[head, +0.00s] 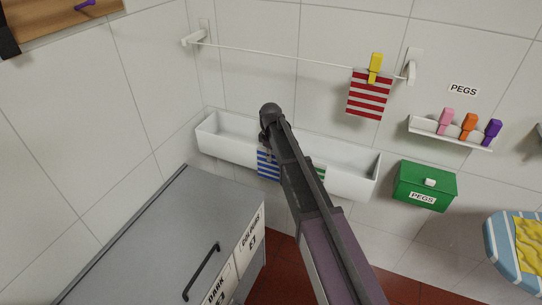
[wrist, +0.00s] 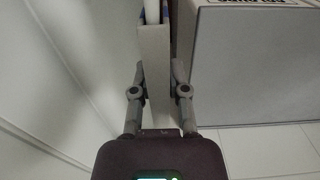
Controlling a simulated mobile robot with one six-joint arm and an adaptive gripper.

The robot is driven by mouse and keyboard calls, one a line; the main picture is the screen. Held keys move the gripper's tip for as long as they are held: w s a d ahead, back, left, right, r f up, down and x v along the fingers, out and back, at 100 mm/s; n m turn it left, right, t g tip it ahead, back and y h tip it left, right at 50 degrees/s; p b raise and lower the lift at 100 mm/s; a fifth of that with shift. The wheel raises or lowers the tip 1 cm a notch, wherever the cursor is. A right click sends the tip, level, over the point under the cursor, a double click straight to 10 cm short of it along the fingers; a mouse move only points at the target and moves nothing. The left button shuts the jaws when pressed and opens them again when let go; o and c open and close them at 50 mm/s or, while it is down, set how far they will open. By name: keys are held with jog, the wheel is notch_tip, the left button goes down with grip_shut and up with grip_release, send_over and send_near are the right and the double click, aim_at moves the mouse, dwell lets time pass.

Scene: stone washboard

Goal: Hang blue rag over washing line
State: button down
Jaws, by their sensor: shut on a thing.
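The blue rag (head: 268,163), striped blue and white, shows at the front of the white trough (head: 220,148), partly behind my arm. The washing line (head: 290,54) runs along the wall above the trough. My gripper is low at the trough, with its tips largely hidden behind my arm in the head view. In the wrist view my gripper (wrist: 156,68) has its fingers on both sides of a pale upright piece, with a sliver of blue (wrist: 168,14) beside it.
A red striped rag (head: 368,97) hangs at the line's right end under a yellow peg (head: 375,66). Pink, orange and purple pegs stand on a shelf (head: 445,136). A green box (head: 424,186) is below. A grey cabinet (head: 150,240) fills the lower left.

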jog(key=shift+r, duration=0.2)
jog(key=shift+r+p, duration=5.3)
jog(key=shift+p, duration=0.2)
jog(key=s+a, duration=0.2)
jog(key=s, duration=0.5)
jog(key=shift+s+a, duration=0.25)
jog(key=shift+a, duration=0.15)
jog(key=s+d+r+p, duration=0.2)
jog(key=d+r+p, duration=0.1)
jog(key=r+p, duration=0.8)
jog(key=s+d+r+p, duration=0.3)
jog(key=d+r+p, duration=0.1)
jog(key=r+p, duration=0.8)
jog(key=s+d+r+p, duration=0.2)
jog(key=d+r+p, duration=0.2)
jog(key=r+p, duration=0.8)
jog(key=shift+s, duration=0.3)
